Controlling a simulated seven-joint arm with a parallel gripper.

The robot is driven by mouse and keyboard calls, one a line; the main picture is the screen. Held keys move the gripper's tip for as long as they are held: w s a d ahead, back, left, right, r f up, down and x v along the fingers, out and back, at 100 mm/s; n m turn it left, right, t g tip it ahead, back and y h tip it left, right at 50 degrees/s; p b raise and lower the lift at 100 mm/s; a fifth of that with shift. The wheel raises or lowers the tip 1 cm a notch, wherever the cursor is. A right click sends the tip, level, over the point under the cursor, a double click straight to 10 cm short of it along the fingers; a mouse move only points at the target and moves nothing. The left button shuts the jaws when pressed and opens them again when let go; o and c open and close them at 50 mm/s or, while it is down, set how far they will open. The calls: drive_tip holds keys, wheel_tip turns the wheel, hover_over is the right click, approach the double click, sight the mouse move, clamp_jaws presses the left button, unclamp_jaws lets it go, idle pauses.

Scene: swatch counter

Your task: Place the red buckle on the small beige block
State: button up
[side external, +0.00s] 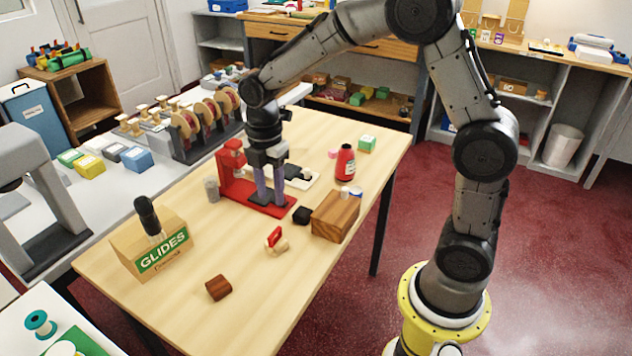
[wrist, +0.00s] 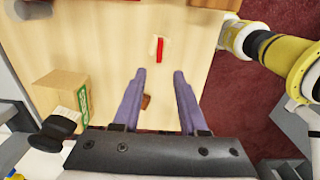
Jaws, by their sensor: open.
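The red buckle (side external: 274,237) is at the small beige block (side external: 281,246) on the wooden table. It appears upright on or against the block; I cannot tell which. In the wrist view the buckle (wrist: 160,49) is a thin red strip with the pale block (wrist: 153,45) showing beside it. My gripper (side external: 268,195) is open, with purple fingers pointing down and nothing between them. In the side view it stands behind the buckle, overlapping the red press base. In the wrist view the gripper (wrist: 159,71) has its fingertips apart, just below the buckle in the picture.
A red press (side external: 235,172) stands behind my gripper. A wooden box (side external: 335,218) and black block (side external: 302,215) are right of the buckle. A brown block (side external: 218,287) and GLIDES carton (side external: 150,247) are left.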

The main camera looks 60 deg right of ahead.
drive_tip(key=s+r+m+t, duration=0.3)
drive_tip(key=s+r+m, duration=0.6)
drive_tip(key=s+r, duration=0.15)
drive_tip(key=s+m+t, duration=0.2)
drive_tip(key=s+m, duration=0.7)
drive_tip(key=s, duration=0.2)
drive_tip(key=shift+s+t, duration=0.25)
drive_tip(key=shift+t, duration=0.05)
